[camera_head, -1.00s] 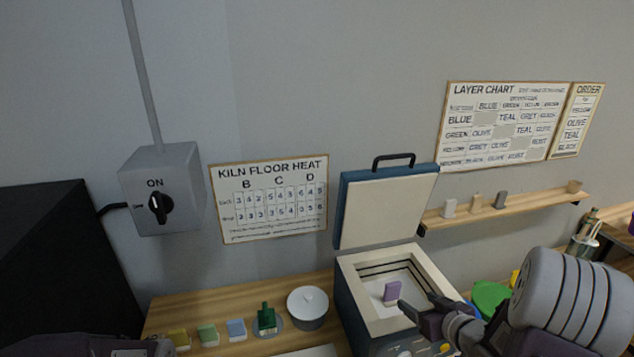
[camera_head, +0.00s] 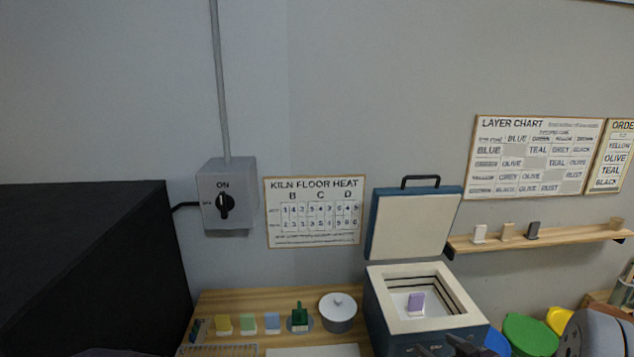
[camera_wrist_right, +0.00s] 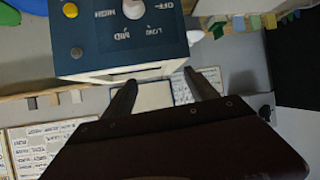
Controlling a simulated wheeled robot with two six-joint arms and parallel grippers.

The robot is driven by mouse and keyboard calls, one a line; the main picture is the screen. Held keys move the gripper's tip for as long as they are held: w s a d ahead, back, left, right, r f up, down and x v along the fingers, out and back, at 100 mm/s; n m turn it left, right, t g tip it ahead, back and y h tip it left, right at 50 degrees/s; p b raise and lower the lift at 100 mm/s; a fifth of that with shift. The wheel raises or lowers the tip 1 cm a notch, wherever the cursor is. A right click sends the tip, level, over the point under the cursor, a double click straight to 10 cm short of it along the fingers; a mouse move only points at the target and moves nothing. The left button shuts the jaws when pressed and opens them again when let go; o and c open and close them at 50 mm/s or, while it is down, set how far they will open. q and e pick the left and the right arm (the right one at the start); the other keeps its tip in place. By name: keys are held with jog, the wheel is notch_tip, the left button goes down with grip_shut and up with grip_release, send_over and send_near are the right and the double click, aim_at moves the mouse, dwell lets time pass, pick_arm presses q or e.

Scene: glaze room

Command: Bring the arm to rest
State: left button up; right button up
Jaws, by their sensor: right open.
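My right gripper (camera_head: 448,349) is at the bottom edge of the head view, in front of the open kiln (camera_head: 376,319). In the right wrist view its two fingers (camera_wrist_right: 163,88) are apart with nothing between them. My left gripper is not seen; only a dark sliver shows at the bottom left of the head view.
The kiln lid (camera_head: 412,225) is raised. Several coloured tiles, a green item (camera_head: 299,317) and a lidded pot (camera_head: 338,311) stand left of the kiln. A green lid (camera_head: 530,336) lies to its right. A wall shelf (camera_head: 540,240) and a switch box (camera_head: 228,180) are behind.

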jog(key=a+g, duration=0.2)
jog(key=a, duration=0.8)
jog(key=s+f+m+g+h, duration=0.1)
jog(key=s+f+g, duration=0.3)
jog(key=s, duration=0.4)
jog(key=s+f+m+g+h, duration=0.1)
jog(key=s+f+m+g, duration=0.1)
jog(key=s, duration=0.7)
jog(key=f+g, duration=0.1)
jog(key=g, duration=0.1)
jog(key=shift+s+f+g+h+b, duration=0.2)
jog(key=shift+f+g+h+b, duration=0.1)
jog(key=shift+f+g+b, duration=0.1)
